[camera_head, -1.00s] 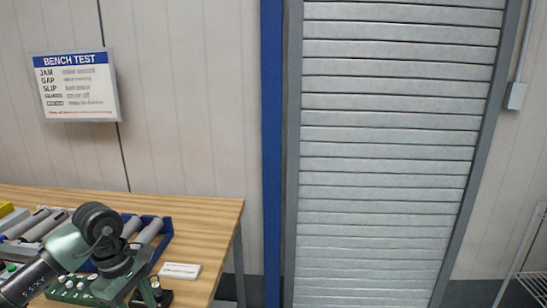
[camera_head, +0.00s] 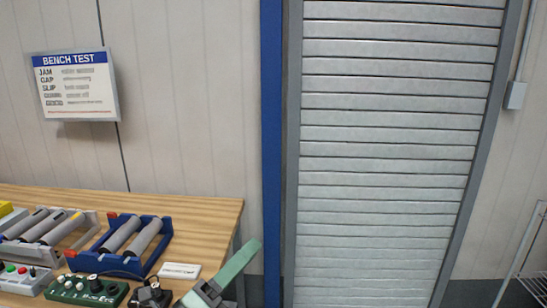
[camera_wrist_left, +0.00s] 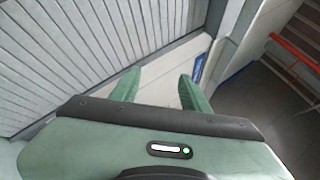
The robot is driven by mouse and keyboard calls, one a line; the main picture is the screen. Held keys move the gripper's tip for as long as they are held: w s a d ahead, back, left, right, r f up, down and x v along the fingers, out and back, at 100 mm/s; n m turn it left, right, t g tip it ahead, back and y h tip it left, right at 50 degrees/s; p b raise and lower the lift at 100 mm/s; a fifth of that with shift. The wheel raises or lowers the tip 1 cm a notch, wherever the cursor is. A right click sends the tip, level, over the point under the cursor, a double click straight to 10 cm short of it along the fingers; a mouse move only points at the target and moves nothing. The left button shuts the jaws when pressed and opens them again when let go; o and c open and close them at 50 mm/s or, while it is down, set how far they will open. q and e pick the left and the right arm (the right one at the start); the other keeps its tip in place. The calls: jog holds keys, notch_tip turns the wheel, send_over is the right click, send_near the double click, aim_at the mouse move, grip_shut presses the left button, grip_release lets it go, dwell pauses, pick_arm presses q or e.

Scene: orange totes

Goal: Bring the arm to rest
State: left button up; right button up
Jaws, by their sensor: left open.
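My left gripper (camera_wrist_left: 160,92) shows in the left wrist view with its two green fingers spread apart and nothing between them. Beyond the fingers are a pale wall strip and the slatted shutter. In the head view, a green part of my left arm or gripper (camera_head: 226,274) sticks up at the bottom, just right of the bench's front right corner. The rest of that arm is cut off by the frame edge. My right gripper is in neither view.
A wooden bench (camera_head: 200,212) stands at the left. A closed shutter (camera_head: 390,150) fills the middle. A wire shelf (camera_head: 535,284) stands at right.

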pick_arm(q)
jog(key=w+a+f+n+t+y, duration=0.1)
jog(key=a+f+n+t+y, duration=0.15)
jog(key=a+n+y, duration=0.35)
jog(key=w+a+f+n+t+y, duration=0.1)
jog(key=a+f+n+y, duration=0.3)
jog(key=n, duration=0.5)
jog(key=s+a+f+n+g+y, duration=0.3)
jog(key=s+f+n+y, duration=0.1)
jog(key=f+n, duration=0.25)
jog(key=s+a+f+n+g+y, duration=0.3)
jog(key=f+n, duration=0.2)
jog(key=f, duration=0.3)
jog(key=s+f+n+g+h, duration=0.1)
jog(key=s+f+n+g, duration=0.2)
jog(key=s+f+g, duration=0.55)
jog(key=s+f+n+g, duration=0.25)
jog(key=s+f, duration=0.25)
jog(key=s, duration=0.8)
jog(key=s+f+x, duration=0.1)
jog(key=s+x, duration=0.2)
jog(key=x, duration=0.9)
jog(key=s+x, duration=0.3)
jog(key=x, duration=0.9)
jog(key=s+a+f+g, duration=0.1)
jog(key=s+a+f, duration=0.1)
jog(key=s+f, duration=1.5)
jog(key=shift+s+a+f+g, duration=0.25)
jog(key=shift+a+g, duration=0.1)
jog(key=shift+a, duration=0.05)
